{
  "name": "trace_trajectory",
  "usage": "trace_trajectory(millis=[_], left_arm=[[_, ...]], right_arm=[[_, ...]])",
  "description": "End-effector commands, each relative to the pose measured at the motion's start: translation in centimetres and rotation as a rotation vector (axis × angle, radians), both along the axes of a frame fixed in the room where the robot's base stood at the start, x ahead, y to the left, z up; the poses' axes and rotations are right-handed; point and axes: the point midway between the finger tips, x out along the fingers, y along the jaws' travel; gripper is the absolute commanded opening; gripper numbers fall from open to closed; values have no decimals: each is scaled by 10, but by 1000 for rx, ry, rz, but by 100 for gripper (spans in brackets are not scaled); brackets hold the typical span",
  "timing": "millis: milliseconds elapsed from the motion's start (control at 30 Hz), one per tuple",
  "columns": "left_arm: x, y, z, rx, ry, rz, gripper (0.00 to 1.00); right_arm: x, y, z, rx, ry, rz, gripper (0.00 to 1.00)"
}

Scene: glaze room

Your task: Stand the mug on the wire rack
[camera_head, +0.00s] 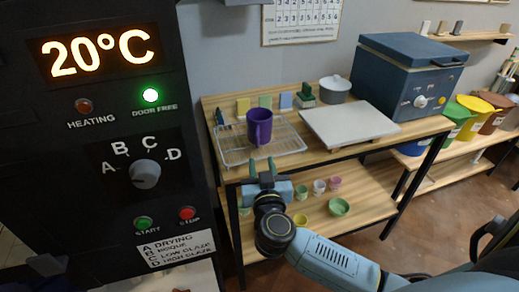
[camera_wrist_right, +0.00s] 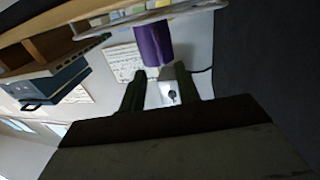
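The purple mug (camera_head: 259,127) stands upright on the wire rack (camera_head: 235,157), its handle toward me, in the head view. It also shows in the wrist view, which is turned over, as a purple shape (camera_wrist_right: 153,43) beyond the fingertips. My right gripper (camera_head: 263,166) is in front of the rack's front edge, apart from the mug. In the right wrist view its two fingers (camera_wrist_right: 160,88) are spread with nothing held between them. I cannot make out my left gripper in the head view.
A pale flat board (camera_head: 350,123) lies right of the rack, with a grey pot (camera_head: 334,89) and blue kiln-like box (camera_head: 408,75) behind. Coloured tiles (camera_head: 265,102) stand behind the rack. Small cups and bowls (camera_head: 339,207) sit on the lower shelf. A dark control panel (camera_head: 110,120) fills the left.

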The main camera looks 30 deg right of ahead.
Motion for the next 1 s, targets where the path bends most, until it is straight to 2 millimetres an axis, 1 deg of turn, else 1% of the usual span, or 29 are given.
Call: trace_trajectory(millis=[33,100,200,467,567,633,667,767,800,867,900,967,1000], left_arm=[[0,-6,2,-8,-1,3,0],[1,-11,3,-14,-2,6,0],[-1,-14,3,-18,-1,6,0],[-3,-11,3,-14,3,6,0],[-4,-9,3,-12,6,5,0],[-5,-8,3,-10,7,5,0],[-6,-8,3,-10,8,5,0],[-7,-7,3,-8,10,6,0],[-7,-7,3,-8,11,6,0],[-7,-7,3,-8,11,6,0],[-7,-7,3,-8,11,6,0],[-7,-7,3,-8,11,6,0],[-7,-7,3,-8,11,5,0]], right_arm=[[-7,3,0,0,2,1,32],[-13,6,0,0,1,2,32],[-17,8,0,-1,0,1,32],[-18,9,-1,-2,-1,1,32],[-16,7,-10,-18,-15,7,32],[-14,6,-24,-44,-35,27,32],[-13,6,-33,-58,-40,42,32],[-13,11,-78,-111,-33,130,32],[-15,15,-101,-129,-11,179,32],[-22,21,-140,-145,44,256,32],[-30,25,-168,-149,95,311,32],[-47,31,-215,-143,193,388,32],[-62,34,-247,-133,272,436,32]])
